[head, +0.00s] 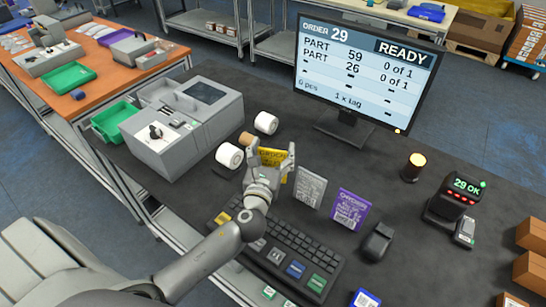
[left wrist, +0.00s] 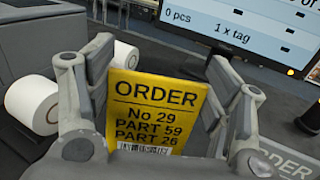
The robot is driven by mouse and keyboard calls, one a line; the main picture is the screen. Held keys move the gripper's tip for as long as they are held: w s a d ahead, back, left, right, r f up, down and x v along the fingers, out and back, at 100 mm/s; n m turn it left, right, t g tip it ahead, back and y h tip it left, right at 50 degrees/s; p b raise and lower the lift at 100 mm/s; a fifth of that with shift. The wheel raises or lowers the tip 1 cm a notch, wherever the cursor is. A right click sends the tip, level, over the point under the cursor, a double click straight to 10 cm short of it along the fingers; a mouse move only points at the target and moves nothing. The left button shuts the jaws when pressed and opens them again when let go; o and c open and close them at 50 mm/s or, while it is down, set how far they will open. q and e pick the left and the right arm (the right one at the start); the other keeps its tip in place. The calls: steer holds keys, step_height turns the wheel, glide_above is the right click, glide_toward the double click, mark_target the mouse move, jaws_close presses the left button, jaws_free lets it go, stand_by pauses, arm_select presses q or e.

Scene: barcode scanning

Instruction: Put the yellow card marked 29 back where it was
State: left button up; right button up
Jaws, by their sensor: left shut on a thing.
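The yellow card (head: 272,157) is upright between the fingers of my left gripper (head: 271,147), which is shut on it. My right gripper is not in view.
A white card (head: 310,187) and a purple card (head: 351,210) stand to the right of the yellow one. White rolls (head: 229,155) are to the left, a keyboard (head: 285,250) in front. The monitor (head: 365,70) reads ORDER 29 READY; the scanner display (head: 466,184) reads 29 OK.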

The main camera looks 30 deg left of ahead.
arm_select(q)
step_height(320, 180, down, 2)
steer(key=shift+d, duration=0.1)
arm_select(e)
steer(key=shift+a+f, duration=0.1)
arm_select(q)
steer(key=shift+f, duration=0.15)
steer(key=o, duration=0.7)
steer(key=shift+c, duration=0.2)
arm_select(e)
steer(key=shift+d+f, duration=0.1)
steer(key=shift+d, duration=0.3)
arm_select(q)
steer(key=b+v, duration=0.2)
steer(key=v, duration=0.8)
steer(key=shift+s+b, duration=0.3)
steer(key=shift+s, duration=0.1)
steer(key=shift+s+d, duration=0.2)
steer(key=shift+s, duration=0.45)
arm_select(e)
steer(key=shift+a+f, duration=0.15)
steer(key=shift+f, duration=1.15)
